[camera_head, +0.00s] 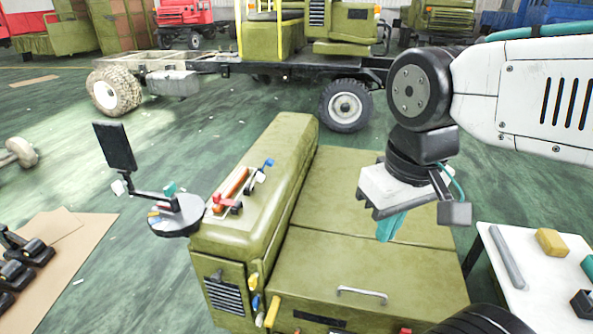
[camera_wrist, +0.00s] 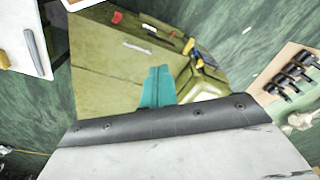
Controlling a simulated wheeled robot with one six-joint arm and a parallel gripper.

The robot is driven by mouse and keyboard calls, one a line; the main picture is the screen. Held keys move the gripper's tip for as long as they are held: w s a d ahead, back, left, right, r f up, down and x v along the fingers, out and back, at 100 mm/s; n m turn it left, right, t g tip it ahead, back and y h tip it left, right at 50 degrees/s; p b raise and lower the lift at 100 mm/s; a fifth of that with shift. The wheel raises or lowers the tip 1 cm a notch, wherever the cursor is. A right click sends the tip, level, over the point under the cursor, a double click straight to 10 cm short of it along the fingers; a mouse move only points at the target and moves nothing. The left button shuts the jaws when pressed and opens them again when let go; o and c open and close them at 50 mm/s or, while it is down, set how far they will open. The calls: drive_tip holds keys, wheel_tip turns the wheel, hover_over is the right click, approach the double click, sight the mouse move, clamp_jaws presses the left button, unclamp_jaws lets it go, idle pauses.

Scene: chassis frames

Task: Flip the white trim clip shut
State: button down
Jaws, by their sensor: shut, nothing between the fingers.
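A column of small clips sits on the front corner of the olive cab body (camera_head: 350,262). A yellow clip (camera_head: 253,281) is at the top, with a blue clip (camera_head: 256,301) below it. A small pale clip (camera_head: 260,319), which looks like the white trim clip, is lowest; whether it is open or shut is too small to tell. My gripper (camera_head: 388,228) has teal fingers and hangs above the flat olive panel, to the right of and apart from the clips. In the wrist view the fingers (camera_wrist: 158,84) are together and empty.
A ridge holds red (camera_head: 227,203) and blue (camera_head: 268,163) latches. A round tray (camera_head: 178,216) stands left of it. A white table (camera_head: 535,290) with a yellow block (camera_head: 551,242) is at right. A metal handle (camera_head: 361,293) rises from the front panel.

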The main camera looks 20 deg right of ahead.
drive_tip(key=shift+w+d, duration=0.25)
drive_tip(key=shift+d, duration=0.1)
drive_tip(key=w+a+f+m+y, duration=0.2)
drive_tip(key=w+m+y, duration=0.35)
drive_tip(key=w, duration=0.55)
drive_tip(key=w+a+f+m+y, duration=0.2)
drive_tip(key=w+f+m+y, duration=0.3)
drive_tip(key=w, duration=0.7)
drive_tip(key=w+d+f+m+t, duration=0.3)
drive_tip(key=w+d+f+m, duration=0.3)
drive_tip(key=w+f+m, duration=0.1)
drive_tip(key=w+d+f+m+t, duration=0.4)
drive_tip(key=w+d+f+m, duration=0.2)
drive_tip(key=w, duration=0.4)
drive_tip(key=shift+w+d+f+m+y, duration=0.3)
drive_tip(key=shift+f+m, duration=0.3)
drive_tip(key=shift+m, duration=0.35)
